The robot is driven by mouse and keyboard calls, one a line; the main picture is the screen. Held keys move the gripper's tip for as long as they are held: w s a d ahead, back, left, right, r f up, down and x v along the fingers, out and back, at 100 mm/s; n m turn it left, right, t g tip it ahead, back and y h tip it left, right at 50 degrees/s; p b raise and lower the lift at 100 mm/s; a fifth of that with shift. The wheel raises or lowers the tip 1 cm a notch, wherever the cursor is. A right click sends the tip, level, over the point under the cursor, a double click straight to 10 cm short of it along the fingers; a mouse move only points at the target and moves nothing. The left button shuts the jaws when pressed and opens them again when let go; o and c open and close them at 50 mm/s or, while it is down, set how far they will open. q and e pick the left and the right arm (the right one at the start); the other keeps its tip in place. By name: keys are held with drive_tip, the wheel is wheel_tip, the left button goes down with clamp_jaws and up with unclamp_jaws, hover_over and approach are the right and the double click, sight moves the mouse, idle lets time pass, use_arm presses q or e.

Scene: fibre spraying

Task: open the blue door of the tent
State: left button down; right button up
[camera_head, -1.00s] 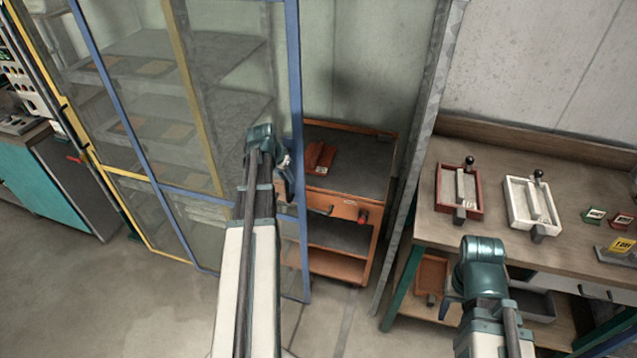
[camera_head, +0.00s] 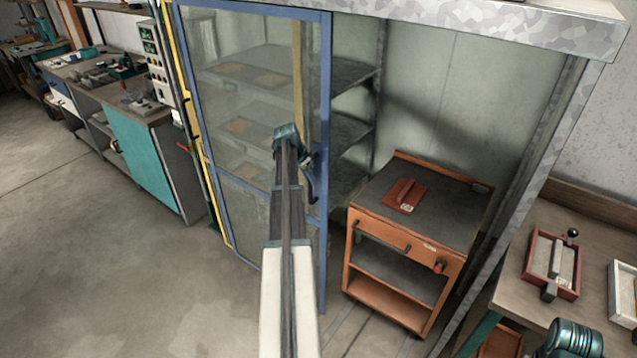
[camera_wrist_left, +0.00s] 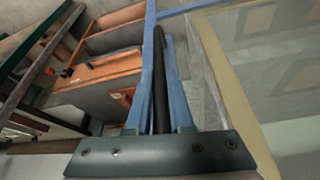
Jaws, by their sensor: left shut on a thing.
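The tent's blue-framed clear door (camera_head: 325,130) stands open at an angle in the head view, with shelves showing through its panel. My left gripper (camera_head: 312,178) is at the door's free edge, shut on the dark door handle. In the left wrist view, the dark handle (camera_wrist_left: 160,80) lies between the fingers of my left gripper (camera_wrist_left: 160,95), along the blue frame (camera_wrist_left: 150,50). The exact finger contact is partly hidden. Only a joint of my right arm shows at the bottom right of the head view; its gripper is out of frame.
A grey post (camera_head: 535,160) bounds the opening on the right, beside a workbench (camera_head: 515,290). A teal cabinet (camera_head: 140,160) stands left. Floor (camera_head: 110,270) at left is clear.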

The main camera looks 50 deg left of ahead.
use_arm(q)
drive_tip(key=shift+a, duration=0.2)
drive_tip(key=c, duration=0.8)
unclamp_jaws()
drive_tip(key=p+v, duration=1.2)
drive_tip(key=v, duration=0.1)
drive_tip(key=shift+r+p, duration=0.4)
